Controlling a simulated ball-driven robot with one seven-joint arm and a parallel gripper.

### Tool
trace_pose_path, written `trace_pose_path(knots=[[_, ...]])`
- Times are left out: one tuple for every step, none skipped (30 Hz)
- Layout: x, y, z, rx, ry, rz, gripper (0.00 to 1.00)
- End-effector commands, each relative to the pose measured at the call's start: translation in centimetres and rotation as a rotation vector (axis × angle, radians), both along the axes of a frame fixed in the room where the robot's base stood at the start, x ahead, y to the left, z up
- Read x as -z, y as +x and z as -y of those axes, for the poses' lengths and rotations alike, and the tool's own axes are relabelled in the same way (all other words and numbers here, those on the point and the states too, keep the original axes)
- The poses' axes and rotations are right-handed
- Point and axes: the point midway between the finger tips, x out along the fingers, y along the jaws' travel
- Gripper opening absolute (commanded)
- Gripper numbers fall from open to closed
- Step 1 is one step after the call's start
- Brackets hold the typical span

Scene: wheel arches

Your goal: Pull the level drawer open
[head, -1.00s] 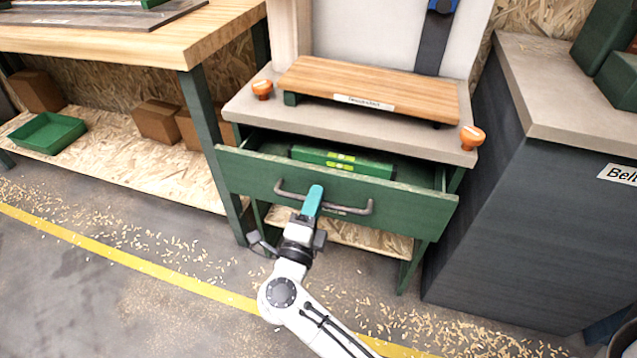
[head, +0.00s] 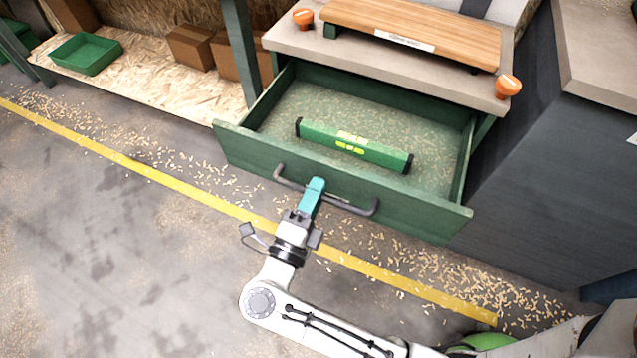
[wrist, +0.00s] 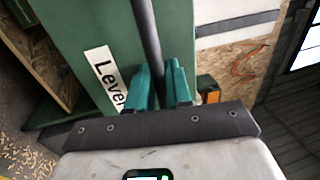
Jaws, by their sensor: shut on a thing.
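The green level drawer (head: 400,200) stands well out from the cabinet in the head view. A green spirit level (head: 354,145) with yellow vials lies inside it, on a floor strewn with wood shavings. The dark bar handle (head: 352,208) is on the drawer front. My gripper (head: 316,186) has its teal fingers at the handle's middle. In the wrist view my gripper (wrist: 160,85) is shut on the handle (wrist: 147,40), with a finger on each side of the bar. A label reading "Level" (wrist: 104,78) shows on the drawer front beside it.
The cabinet top (head: 300,45) carries a wooden board (head: 420,28) and orange knobs (head: 303,18). A dark cabinet (head: 560,170) stands close on the right. A low shelf (head: 140,90) with boxes and a green tray (head: 86,53) is at the left. Open floor (head: 100,250) lies front left.

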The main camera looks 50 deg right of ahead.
Motion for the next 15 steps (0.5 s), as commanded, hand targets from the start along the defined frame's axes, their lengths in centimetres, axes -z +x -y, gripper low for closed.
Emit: trace_pose_path(knots=[[0.13, -0.01, -0.08, -0.002, 0.001, -0.002, 0.0], [0.13, -0.01, -0.08, -0.001, 0.001, -0.003, 0.0], [0.13, -0.01, -0.08, -0.002, 0.001, -0.003, 0.0], [0.13, -0.01, -0.08, -0.002, 0.001, -0.003, 0.0], [0.13, 0.0, -0.07, -0.002, 0.001, -0.003, 0.0], [0.14, 0.0, -0.07, -0.002, 0.001, -0.003, 0.0], [0.13, 0.01, -0.06, -0.002, 0.001, -0.003, 0.0], [0.13, 0.01, -0.06, -0.002, 0.001, -0.003, 0.0], [0.13, 0.01, -0.06, -0.002, 0.001, -0.003, 0.2], [0.13, 0.01, -0.05, -0.002, 0.001, -0.003, 0.23], [0.13, 0.01, -0.05, -0.002, 0.001, -0.003, 0.26], [0.12, 0.02, -0.05, -0.002, 0.001, -0.003, 0.3], [0.11, 0.02, -0.04, -0.001, 0.001, -0.002, 0.33], [0.1, 0.01, -0.04, -0.001, 0.001, -0.002, 0.35], [0.09, 0.01, -0.03, -0.001, 0.001, -0.002, 0.35]])
